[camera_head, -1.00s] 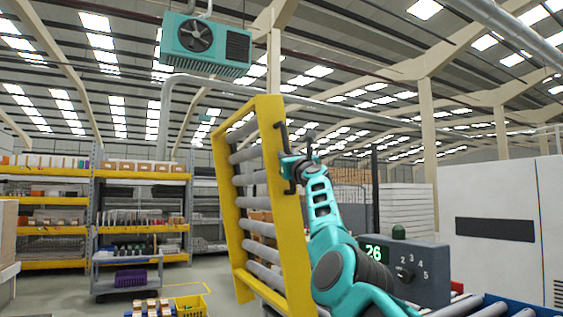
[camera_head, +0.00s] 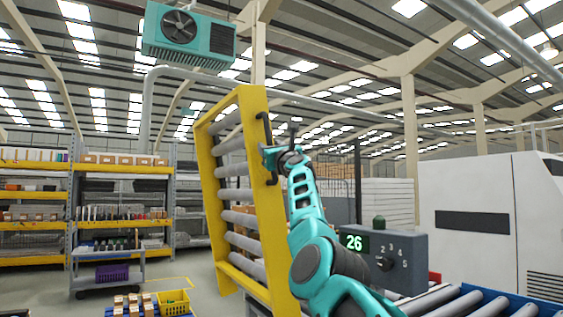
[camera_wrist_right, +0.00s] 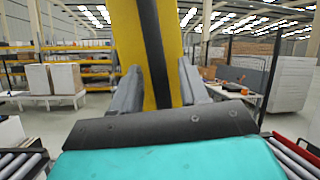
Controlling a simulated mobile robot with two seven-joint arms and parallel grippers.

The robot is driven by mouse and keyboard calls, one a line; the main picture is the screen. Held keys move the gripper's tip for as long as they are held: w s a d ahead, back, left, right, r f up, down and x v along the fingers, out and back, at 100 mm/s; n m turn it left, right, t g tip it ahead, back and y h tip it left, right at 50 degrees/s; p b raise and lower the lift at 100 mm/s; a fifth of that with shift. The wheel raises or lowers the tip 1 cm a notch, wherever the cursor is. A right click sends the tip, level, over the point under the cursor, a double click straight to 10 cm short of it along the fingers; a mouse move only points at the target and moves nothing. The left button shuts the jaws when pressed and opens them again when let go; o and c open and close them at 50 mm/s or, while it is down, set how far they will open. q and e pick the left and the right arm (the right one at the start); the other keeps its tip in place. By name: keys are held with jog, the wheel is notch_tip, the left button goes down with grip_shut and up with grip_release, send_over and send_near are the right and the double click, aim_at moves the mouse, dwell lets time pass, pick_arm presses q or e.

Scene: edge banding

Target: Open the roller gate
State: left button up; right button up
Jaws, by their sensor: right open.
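The roller gate (camera_head: 258,190) is a yellow frame with grey rollers, tilted up steeply in the middle of the head view. A dark handle (camera_head: 267,150) is on its right-hand side rail. My right gripper (camera_head: 270,158) is at that handle, its arm reaching up from the lower right. In the right wrist view the yellow rail with a dark bar (camera_wrist_right: 152,50) stands between the two grey fingers of the right gripper (camera_wrist_right: 155,92). The fingers are apart; whether they touch the handle is unclear. My left gripper is not in view.
A grey control box (camera_head: 385,250) showing 26 stands right of my arm, beside a roller conveyor (camera_head: 440,300). A white machine (camera_head: 475,220) is at the right. Shelves (camera_head: 120,205), a cart (camera_head: 105,268) and a yellow crate (camera_head: 173,302) are at the left, with open floor between.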

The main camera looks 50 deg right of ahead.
pick_arm(q)
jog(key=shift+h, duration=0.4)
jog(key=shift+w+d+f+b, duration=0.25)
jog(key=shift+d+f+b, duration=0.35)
jog(key=shift+b, duration=0.7)
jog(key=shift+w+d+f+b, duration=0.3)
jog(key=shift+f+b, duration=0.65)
jog(key=shift+b, duration=0.4)
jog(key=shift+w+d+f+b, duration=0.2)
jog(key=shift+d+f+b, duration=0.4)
jog(key=shift+b, duration=0.7)
pick_arm(e)
jog(key=v, duration=1.2)
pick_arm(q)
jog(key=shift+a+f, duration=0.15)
pick_arm(e)
jog(key=shift+s+a, duration=0.1)
jog(key=shift+s, duration=0.05)
jog(key=shift+f, duration=0.15)
